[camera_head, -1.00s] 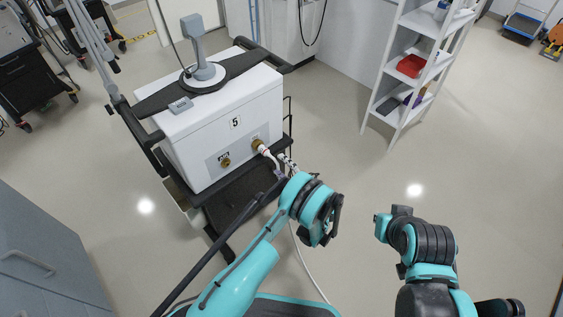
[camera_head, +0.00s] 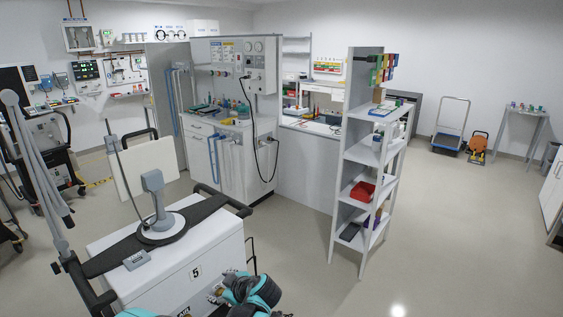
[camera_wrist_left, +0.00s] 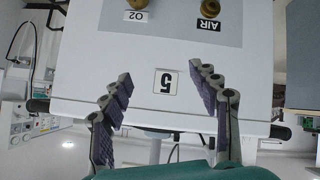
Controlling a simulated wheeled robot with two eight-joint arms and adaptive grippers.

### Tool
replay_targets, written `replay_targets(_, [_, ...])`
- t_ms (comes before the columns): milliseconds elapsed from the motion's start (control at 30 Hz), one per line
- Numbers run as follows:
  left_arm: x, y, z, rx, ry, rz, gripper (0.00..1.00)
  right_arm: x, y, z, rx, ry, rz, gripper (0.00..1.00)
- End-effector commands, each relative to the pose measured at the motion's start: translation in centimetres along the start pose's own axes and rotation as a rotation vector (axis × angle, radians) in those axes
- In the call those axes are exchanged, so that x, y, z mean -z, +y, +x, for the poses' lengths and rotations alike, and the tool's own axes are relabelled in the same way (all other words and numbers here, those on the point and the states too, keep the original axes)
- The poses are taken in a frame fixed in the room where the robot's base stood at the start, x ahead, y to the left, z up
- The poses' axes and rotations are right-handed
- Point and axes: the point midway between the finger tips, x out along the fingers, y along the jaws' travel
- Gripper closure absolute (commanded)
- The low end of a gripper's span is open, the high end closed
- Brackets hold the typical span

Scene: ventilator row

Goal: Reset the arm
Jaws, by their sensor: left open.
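My left arm is at the bottom of the head view, with its gripper (camera_head: 218,291) in front of the white ventilator cart (camera_head: 175,284) labelled 5. In the left wrist view, which is turned upside down, the gripper (camera_wrist_left: 159,74) is open and empty. My right gripper is out of view.
A white shelf (camera_head: 347,188) with a red bin (camera_head: 362,191) stands right of the cart. A workbench cabinet (camera_head: 246,158) is behind. A dark ventilator machine (camera_head: 50,160) stands at the left.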

Motion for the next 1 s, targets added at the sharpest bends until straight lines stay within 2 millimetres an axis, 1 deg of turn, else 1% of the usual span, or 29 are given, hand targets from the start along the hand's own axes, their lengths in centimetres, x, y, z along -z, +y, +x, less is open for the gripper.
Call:
replay_targets(33, [1.3,-1.3,-1.2,0.002,-0.042,0.058,0.39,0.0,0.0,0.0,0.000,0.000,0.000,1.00])
replay_targets(133, [2.9,-3.6,-3.5,-0.015,-0.132,0.194,0.39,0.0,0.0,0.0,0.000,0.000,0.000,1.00])
replay_targets(233, [3.9,-6.2,-6.0,-0.052,-0.217,0.324,0.39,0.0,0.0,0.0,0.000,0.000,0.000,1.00])
replay_targets(367, [4.5,-9.8,-9.3,-0.127,-0.309,0.481,0.39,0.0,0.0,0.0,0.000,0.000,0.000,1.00])
replay_targets(400, [4.5,-10.9,-10.3,-0.155,-0.333,0.527,0.39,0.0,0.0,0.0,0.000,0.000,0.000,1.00])
replay_targets(467, [4.4,-12.5,-11.8,-0.202,-0.364,0.593,0.39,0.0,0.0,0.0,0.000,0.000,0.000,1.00])
replay_targets(600, [3.5,-16.1,-15.1,-0.324,-0.412,0.736,0.39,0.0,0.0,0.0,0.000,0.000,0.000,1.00])
replay_targets(700, [2.5,-18.1,-16.8,-0.408,-0.423,0.817,0.39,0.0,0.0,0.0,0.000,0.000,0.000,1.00])
replay_targets(833, [1.5,-19.6,-18.3,-0.487,-0.420,0.889,0.39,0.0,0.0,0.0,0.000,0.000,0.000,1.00])
replay_targets(1000, [0.9,-20.3,-19.0,-0.531,-0.413,0.928,0.39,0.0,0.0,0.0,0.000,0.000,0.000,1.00])
